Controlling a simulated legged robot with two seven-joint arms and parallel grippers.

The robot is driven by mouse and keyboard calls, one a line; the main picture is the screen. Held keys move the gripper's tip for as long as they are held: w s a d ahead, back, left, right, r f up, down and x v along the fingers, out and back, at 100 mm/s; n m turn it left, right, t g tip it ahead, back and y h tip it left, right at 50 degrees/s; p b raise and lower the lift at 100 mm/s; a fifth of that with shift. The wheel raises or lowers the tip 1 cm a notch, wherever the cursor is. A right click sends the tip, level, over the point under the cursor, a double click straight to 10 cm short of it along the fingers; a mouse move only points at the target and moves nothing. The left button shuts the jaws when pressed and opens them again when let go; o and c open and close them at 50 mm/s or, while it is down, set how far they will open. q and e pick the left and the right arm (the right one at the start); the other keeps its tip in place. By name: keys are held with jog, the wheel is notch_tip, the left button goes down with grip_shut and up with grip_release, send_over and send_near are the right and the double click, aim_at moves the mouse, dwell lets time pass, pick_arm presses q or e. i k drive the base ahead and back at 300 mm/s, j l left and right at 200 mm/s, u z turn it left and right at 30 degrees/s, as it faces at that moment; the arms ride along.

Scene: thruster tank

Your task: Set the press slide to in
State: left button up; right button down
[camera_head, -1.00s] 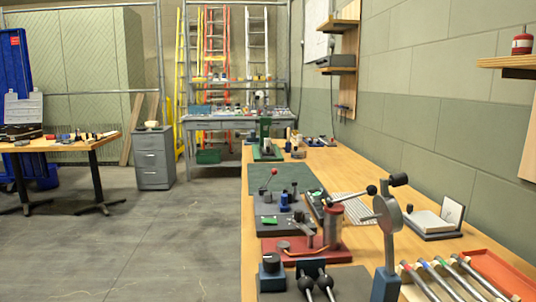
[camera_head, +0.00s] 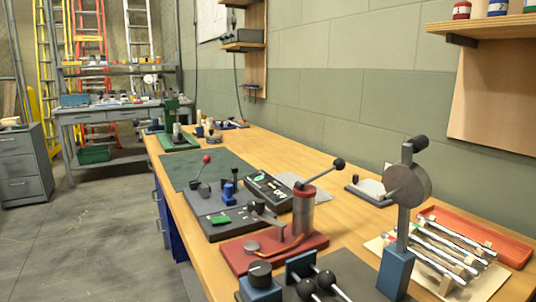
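I cannot tell for sure which part is the press slide. A red-based device (camera_head: 268,248) on the bench carries an upright grey and red cylinder (camera_head: 303,212) with a black-knobbed lever (camera_head: 338,163). Beyond it is a dark-based device (camera_head: 215,216) with a green piece (camera_head: 219,221), a blue part (camera_head: 229,192) and a red-knobbed lever (camera_head: 205,161). A green press-like stand (camera_head: 171,112) is farther back, too small to read. Neither of my grippers is in view.
The wooden bench (camera_head: 350,218) runs along the wall. Near me are a blue post with a grey disc (camera_head: 407,187), black ball-ended levers (camera_head: 318,281), a rack of metal tubes (camera_head: 440,250) and a red tray (camera_head: 478,236). The floor (camera_head: 95,245) to the left is open.

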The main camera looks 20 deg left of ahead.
aim_at(179, 136)
jog(key=j+z, duration=0.25)
jog(key=j, duration=0.2)
jog(key=k+j+z, duration=0.15)
jog(key=j+z, duration=0.15)
jog(key=k+j+z, duration=0.25)
jog(key=j, duration=0.25)
jog(key=i, duration=0.1)
